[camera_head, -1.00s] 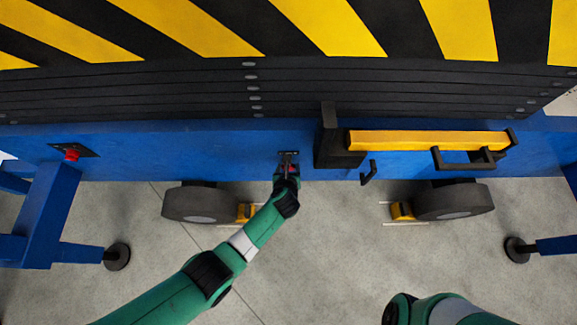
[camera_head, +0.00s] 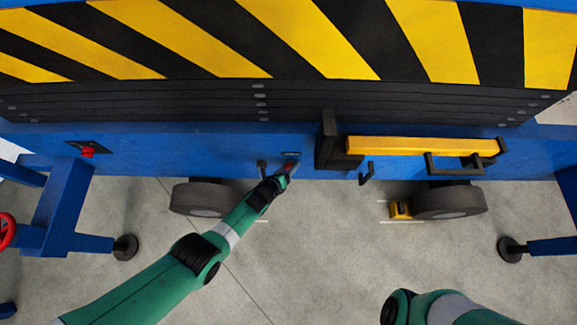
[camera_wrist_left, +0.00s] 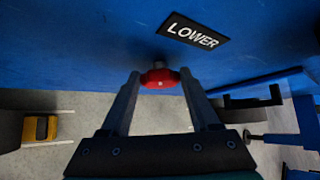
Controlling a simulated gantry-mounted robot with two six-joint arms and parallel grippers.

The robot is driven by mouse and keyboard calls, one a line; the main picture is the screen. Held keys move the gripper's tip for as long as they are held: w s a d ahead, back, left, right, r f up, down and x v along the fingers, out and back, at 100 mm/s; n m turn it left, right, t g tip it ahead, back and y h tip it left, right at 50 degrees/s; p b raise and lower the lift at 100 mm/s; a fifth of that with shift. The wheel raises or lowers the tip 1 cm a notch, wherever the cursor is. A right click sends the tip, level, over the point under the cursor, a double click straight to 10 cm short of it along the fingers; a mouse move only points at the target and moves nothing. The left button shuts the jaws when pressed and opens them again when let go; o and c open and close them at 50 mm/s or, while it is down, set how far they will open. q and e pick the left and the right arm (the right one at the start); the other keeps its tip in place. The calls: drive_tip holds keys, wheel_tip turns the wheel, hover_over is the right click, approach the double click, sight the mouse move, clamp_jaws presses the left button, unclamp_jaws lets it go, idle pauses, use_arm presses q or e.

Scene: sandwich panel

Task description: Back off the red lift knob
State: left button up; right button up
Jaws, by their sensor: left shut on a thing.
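A small red knob (camera_wrist_left: 160,78) sticks out of the blue panel, beside a black plate marked LOWER (camera_wrist_left: 193,30) in the left wrist view. My left gripper (camera_wrist_left: 158,80) is shut on this knob, one finger on each side. In the head view my left gripper (camera_head: 288,169) is at the lower edge of the blue panel (camera_head: 220,150), and it mostly hides the knob. My right arm (camera_head: 440,308) shows at the bottom, but its gripper is out of view.
Another red knob (camera_head: 88,152) sits on a black plate at the far left. A yellow bar (camera_head: 420,146) and black hook (camera_head: 366,173) are right of my left gripper. Wheels (camera_head: 205,197) stand below. A red handwheel (camera_head: 7,230) is at the left edge. Open floor lies in front.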

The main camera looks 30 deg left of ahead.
use_arm(q)
drive_tip(key=shift+f, duration=0.1)
idle(0.4)
drive_tip(key=o, duration=1.3)
drive_tip(key=p+v, duration=1.1)
drive_tip(key=shift+s, duration=0.35)
